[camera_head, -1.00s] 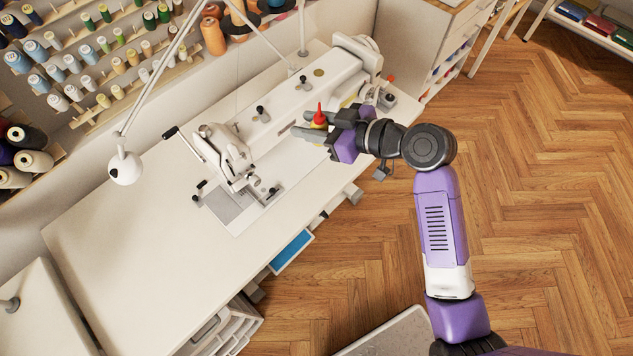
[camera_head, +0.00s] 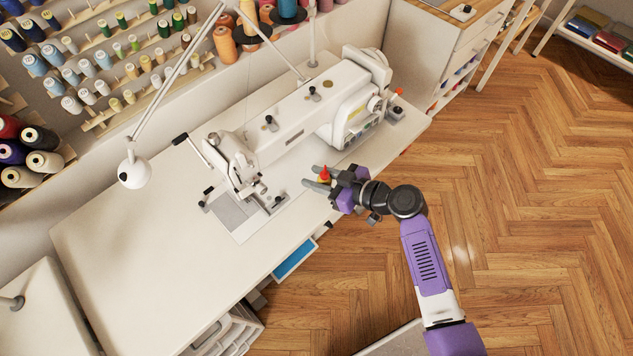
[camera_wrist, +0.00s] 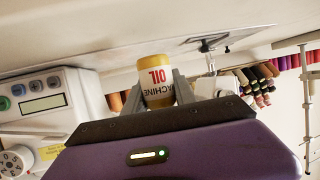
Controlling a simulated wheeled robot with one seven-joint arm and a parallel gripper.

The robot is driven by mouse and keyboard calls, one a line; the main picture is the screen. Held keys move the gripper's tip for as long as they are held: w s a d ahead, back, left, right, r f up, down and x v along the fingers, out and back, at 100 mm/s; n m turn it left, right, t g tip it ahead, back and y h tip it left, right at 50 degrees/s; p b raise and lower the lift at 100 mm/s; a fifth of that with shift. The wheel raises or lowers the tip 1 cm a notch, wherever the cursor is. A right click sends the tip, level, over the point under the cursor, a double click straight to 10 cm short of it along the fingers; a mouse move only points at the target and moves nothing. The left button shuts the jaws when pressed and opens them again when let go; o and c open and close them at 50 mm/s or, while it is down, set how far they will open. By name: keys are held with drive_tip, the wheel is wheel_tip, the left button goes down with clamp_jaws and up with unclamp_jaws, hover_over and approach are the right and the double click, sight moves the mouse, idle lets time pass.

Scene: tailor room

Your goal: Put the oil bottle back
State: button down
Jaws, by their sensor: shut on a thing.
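The oil bottle (camera_wrist: 156,82) is yellow with a white label reading "MACHINE OIL". In the wrist view it sits between the two grey fingers of my gripper (camera_wrist: 157,88). In the head view the bottle (camera_head: 324,176) shows its red pointed tip, with my gripper (camera_head: 322,180) shut around it. The gripper is at the front edge of the white sewing table (camera_head: 130,255), in front of the sewing machine (camera_head: 300,122). I cannot tell whether the bottle touches the table or is held above it.
A lamp (camera_head: 134,172) stands at the left of the machine. Thread spools (camera_head: 45,160) fill the racks behind. The table's left part is bare. Open wooden floor (camera_head: 530,200) lies to the right.

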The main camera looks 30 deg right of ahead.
drive_tip(key=shift+f, duration=1.55)
drive_tip(key=shift+f+b, duration=0.2)
drive_tip(key=shift+b, duration=0.15)
drive_tip(key=c, duration=1)
unclamp_jaws()
drive_tip(key=shift+r, duration=0.15)
drive_tip(key=shift+r+p, duration=0.2)
drive_tip(key=shift+p, duration=0.2)
drive_tip(key=b+v, duration=0.2)
drive_tip(key=v, duration=1)
drive_tip(key=shift+f, duration=0.1)
